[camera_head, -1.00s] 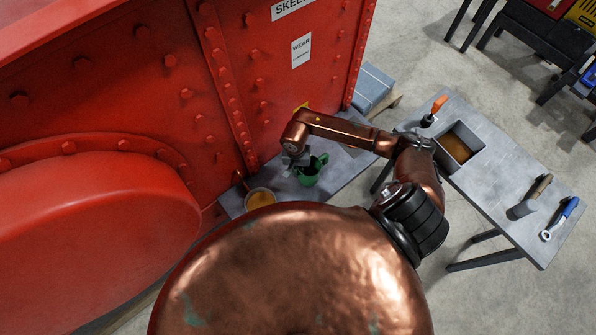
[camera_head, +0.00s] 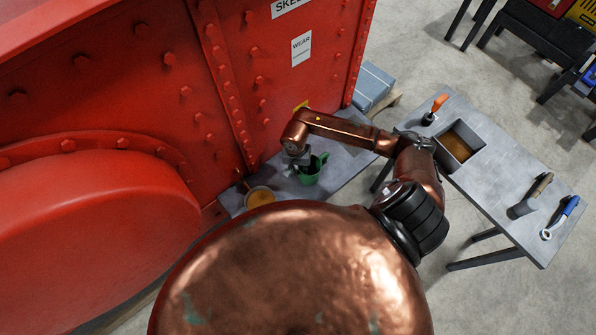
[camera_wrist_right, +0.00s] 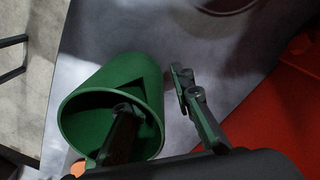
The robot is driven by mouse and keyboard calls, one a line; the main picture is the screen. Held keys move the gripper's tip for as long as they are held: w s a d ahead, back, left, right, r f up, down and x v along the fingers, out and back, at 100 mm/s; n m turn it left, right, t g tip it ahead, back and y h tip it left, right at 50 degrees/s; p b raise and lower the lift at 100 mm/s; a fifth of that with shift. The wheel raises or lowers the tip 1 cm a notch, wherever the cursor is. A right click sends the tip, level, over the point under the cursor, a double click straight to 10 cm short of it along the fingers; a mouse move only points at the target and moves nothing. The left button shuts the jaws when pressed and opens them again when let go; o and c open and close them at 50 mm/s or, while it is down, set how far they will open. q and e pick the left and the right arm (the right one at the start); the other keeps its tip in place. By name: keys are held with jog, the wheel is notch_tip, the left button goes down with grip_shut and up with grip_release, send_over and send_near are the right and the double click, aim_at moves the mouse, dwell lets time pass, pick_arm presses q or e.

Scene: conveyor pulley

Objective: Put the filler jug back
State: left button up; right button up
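The green filler jug (camera_head: 309,174) stands on the grey bench against the red machine in the head view. In the right wrist view the jug (camera_wrist_right: 85,110) is large, with its open mouth towards the camera. My right gripper (camera_head: 298,160) is at the jug's left side. In the right wrist view the right gripper (camera_wrist_right: 158,110) has its fingers spread apart. One finger is over or inside the jug's mouth and the other is outside it, with a gap to the wall. My left gripper is not in view.
A bowl with yellow-brown contents (camera_head: 260,197) stands left of the jug. The red machine wall (camera_head: 300,80) borders the bench.

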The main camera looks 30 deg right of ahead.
jog(key=shift+r, duration=0.15)
notch_tip(320, 180, up, 12)
jog(key=b, duration=0.2)
jog(key=shift+w+a, duration=0.15)
jog(key=shift+a, duration=0.1)
